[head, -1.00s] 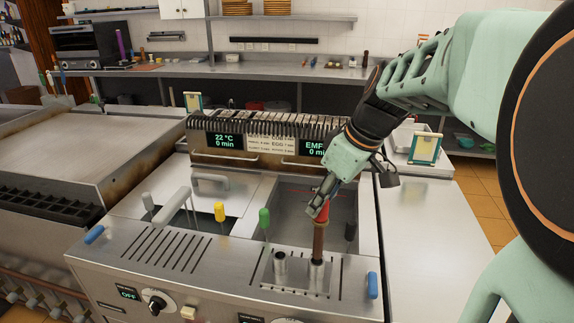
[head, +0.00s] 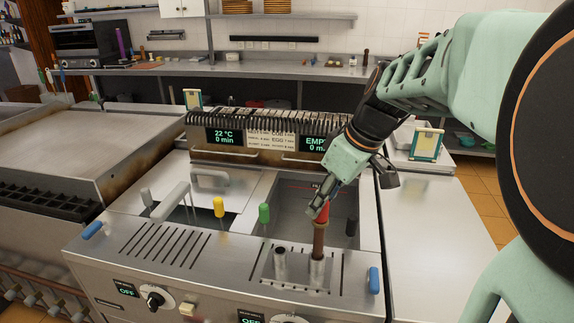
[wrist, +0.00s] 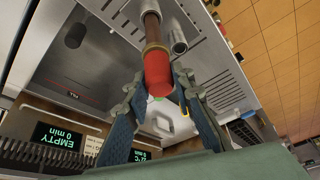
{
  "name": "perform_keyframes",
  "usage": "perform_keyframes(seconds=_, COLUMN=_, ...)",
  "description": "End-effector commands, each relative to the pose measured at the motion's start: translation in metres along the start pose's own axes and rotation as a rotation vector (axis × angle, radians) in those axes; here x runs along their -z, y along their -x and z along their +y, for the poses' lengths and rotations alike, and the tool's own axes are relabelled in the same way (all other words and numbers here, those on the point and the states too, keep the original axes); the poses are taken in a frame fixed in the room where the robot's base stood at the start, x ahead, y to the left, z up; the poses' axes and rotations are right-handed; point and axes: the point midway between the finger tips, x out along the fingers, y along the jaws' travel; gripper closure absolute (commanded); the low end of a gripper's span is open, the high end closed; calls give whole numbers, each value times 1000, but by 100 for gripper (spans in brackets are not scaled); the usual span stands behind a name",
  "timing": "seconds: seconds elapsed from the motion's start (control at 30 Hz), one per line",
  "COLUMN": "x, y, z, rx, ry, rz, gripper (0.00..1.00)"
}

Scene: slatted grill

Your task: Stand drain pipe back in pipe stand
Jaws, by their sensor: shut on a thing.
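The drain pipe (head: 319,240) is a brown tube with a red grip at its top. It stands nearly upright, and its lower end meets the mouth of the right tube of the pipe stand (head: 317,272); how deep it sits is hidden. The stand's left tube (head: 280,260) is empty. My gripper (head: 319,208) is shut on the red grip from above. In the wrist view the red grip (wrist: 157,72) lies between the two fingers, and the brown pipe runs up from it toward a metal tube, beside the empty tube (wrist: 178,42).
A blue handle (head: 374,280) is at the front right edge. A display panel (head: 265,141) stands behind. The right counter (head: 425,230) is mostly clear.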

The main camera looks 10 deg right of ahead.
Motion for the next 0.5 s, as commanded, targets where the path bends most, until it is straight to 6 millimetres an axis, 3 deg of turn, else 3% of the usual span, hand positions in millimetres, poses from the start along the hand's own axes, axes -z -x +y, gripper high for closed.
perform_keyframes(seconds=0.5, x=-5, y=-13, z=0, rx=0, ry=0, rz=1, gripper=100)
